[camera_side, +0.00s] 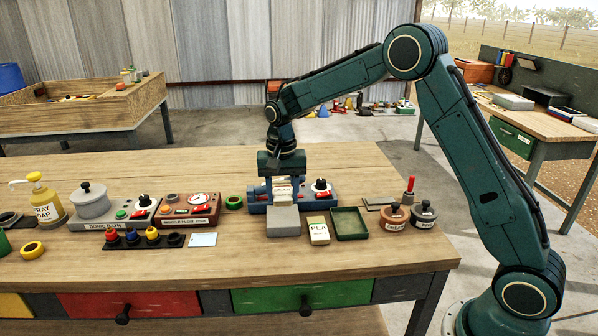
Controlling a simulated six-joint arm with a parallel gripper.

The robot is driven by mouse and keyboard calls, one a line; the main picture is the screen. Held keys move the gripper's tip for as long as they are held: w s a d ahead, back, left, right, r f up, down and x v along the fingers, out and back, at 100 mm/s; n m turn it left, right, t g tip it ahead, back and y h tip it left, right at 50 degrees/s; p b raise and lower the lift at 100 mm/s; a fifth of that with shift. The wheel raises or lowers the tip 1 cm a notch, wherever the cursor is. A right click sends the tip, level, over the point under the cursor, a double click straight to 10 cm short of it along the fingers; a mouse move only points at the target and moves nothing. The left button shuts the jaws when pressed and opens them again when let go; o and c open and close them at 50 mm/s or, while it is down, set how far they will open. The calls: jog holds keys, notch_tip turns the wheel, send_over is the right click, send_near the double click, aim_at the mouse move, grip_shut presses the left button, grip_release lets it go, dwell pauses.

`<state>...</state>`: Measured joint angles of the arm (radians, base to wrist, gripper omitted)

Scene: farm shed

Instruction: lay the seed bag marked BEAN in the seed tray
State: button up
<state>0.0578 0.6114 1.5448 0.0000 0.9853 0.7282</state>
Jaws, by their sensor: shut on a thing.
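My gripper (282,190) points down over the middle of the bench, shut on a small pale seed bag (283,193). The bag's dark lettering looks like BEAN, but it is small and partly covered by the fingers. The bag is upright between the fingers, above and behind a grey block (283,221). A shallow green tray (349,224), seemingly the seed tray, lies empty to the right. A cream seed bag marked PEA (318,231) stands between the grey block and the tray.
A blue device (320,195) with a black knob sits right behind my gripper. A red-topped device (190,209) and a grey SONIC BATH (95,207) stand left. The bench front (200,265) is mostly clear.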

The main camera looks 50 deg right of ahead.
jog(key=shift+s+d+f+n, duration=0.35)
jog(key=shift+s+n, duration=0.15)
jog(key=shift+n, duration=0.15)
jog(key=shift+s+d+f+n, duration=0.35)
jog(key=shift+s+n, duration=0.1)
jog(key=shift+n, duration=0.2)
jog(key=shift+s+d+f+n, duration=0.45)
jog(key=shift+s+n, duration=0.3)
jog(key=shift+n, duration=0.3)
jog(key=shift+s+d+f+n, duration=0.4)
jog(key=shift+s+n, duration=0.4)
jog(key=shift+n, duration=0.3)
jog(key=shift+s+d+f+n, duration=0.45)
jog(key=shift+s+n, duration=0.3)
jog(key=shift+n, duration=0.3)
jog(key=s+d+r+m, duration=0.1)
jog(key=s+d+m, duration=0.5)
jog(key=d+m, duration=0.2)
jog(key=shift+s+d+r+m, duration=0.2)
jog(key=shift+s+r+m, duration=0.15)
jog(key=shift+m, duration=0.15)
